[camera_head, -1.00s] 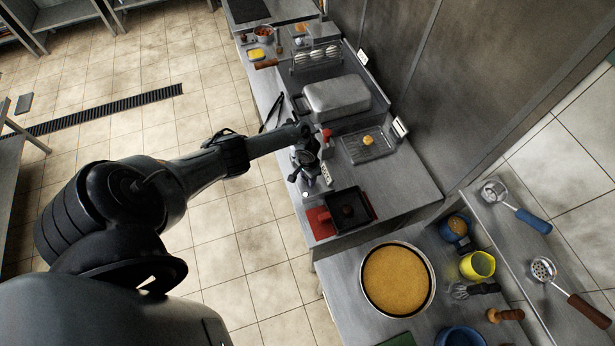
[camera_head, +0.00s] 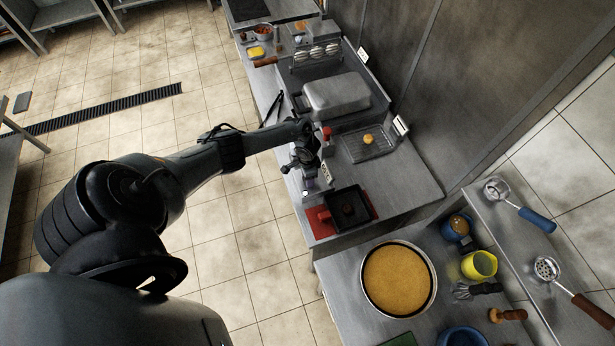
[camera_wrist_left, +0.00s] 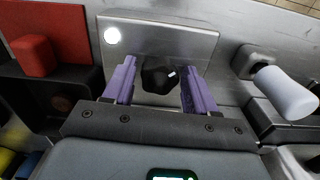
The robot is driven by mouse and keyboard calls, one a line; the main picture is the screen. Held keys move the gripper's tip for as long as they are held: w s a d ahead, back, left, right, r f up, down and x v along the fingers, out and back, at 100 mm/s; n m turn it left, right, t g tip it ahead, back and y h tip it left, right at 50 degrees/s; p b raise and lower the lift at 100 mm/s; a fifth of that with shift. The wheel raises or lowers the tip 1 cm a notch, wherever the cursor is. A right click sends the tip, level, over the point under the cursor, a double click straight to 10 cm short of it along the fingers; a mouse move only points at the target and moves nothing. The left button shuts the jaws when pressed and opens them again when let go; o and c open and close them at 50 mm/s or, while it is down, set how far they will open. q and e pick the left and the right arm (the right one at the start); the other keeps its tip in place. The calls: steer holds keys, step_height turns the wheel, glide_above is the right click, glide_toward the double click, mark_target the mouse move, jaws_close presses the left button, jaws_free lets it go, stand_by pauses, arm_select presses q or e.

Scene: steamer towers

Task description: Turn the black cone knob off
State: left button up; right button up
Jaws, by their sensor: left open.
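The black cone knob (camera_wrist_left: 158,75) shows in the left wrist view on a metal plate (camera_wrist_left: 190,40), with a small white mark on its right side. My left gripper (camera_wrist_left: 160,72) is open, its two purple fingers on either side of the knob, with gaps visible between fingers and knob. A round white light (camera_wrist_left: 112,36) glows on the plate's upper left; it also shows in the head view (camera_head: 305,193). In the head view my left gripper (camera_head: 303,174) is at the counter's front edge, and the knob is hidden. My right gripper is not in view.
A white handle (camera_wrist_left: 285,93) is to the right in the wrist view. A wire rack (camera_head: 385,148) and a metal-lidded unit (camera_head: 337,97) stand behind on the counter.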

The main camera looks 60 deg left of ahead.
arm_select(q)
steer(key=shift+m, duration=0.7)
steer(key=m+b, duration=0.1)
steer(key=m, duration=0.2)
steer(key=shift+f+b, duration=0.1)
steer(key=shift+b, duration=0.2)
steer(key=m, duration=0.2)
steer(key=shift+m+b, duration=0.3)
steer(key=shift+b, duration=0.05)
